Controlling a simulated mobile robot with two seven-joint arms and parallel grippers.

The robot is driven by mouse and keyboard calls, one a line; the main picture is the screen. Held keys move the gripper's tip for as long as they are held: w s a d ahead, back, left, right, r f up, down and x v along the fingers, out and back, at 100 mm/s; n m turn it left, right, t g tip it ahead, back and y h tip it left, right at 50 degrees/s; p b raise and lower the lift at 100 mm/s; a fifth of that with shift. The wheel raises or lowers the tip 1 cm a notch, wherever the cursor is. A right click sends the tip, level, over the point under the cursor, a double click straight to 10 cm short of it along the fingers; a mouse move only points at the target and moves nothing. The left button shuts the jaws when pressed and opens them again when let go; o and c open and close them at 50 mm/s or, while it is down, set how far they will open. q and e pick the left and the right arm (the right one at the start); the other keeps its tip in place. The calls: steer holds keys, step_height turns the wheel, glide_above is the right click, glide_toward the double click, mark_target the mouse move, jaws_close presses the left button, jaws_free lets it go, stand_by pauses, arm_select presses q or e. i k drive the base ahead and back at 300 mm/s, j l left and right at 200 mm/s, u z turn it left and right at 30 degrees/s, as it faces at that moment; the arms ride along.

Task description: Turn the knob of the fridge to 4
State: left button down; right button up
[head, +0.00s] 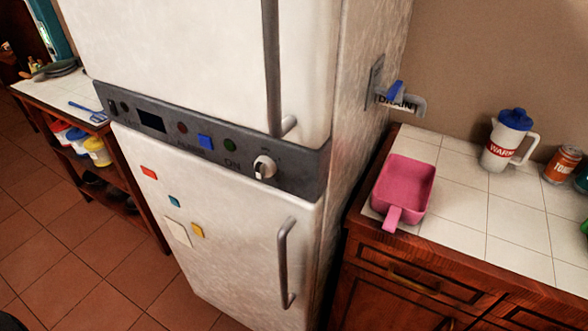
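The white fridge (225,225) stands in the middle of the head view, with an upper and a lower door. A dark control panel (315,172) runs across it between the doors. The silver-white knob (265,167) sits toward the right of the panel, just right of the word ON. Its dial markings are too small to read, so the number it points to cannot be told. Neither of my grippers shows in this view, and nothing touches the knob.
Vertical handles stick out from the upper door (272,75) and lower door (286,265). A tiled counter (460,205) at right holds a pink pan (405,187), a white jug (507,140) and a can (562,165). A shelf unit stands left. Floor (75,245) is clear at front left.

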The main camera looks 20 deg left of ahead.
mark_target(265, 167)
steer(key=j+z, duration=0.35)
steer(key=k+j+z, duration=0.1)
steer(key=j+z, duration=0.2)
steer(key=j, duration=0.15)
steer(key=j+z, duration=0.1)
steer(key=j, duration=0.2)
steer(key=k+j+z, duration=0.1)
steer(key=j, duration=0.2)
steer(key=k+j, duration=0.15)
steer(key=j, duration=0.15)
steer(key=z, duration=0.05)
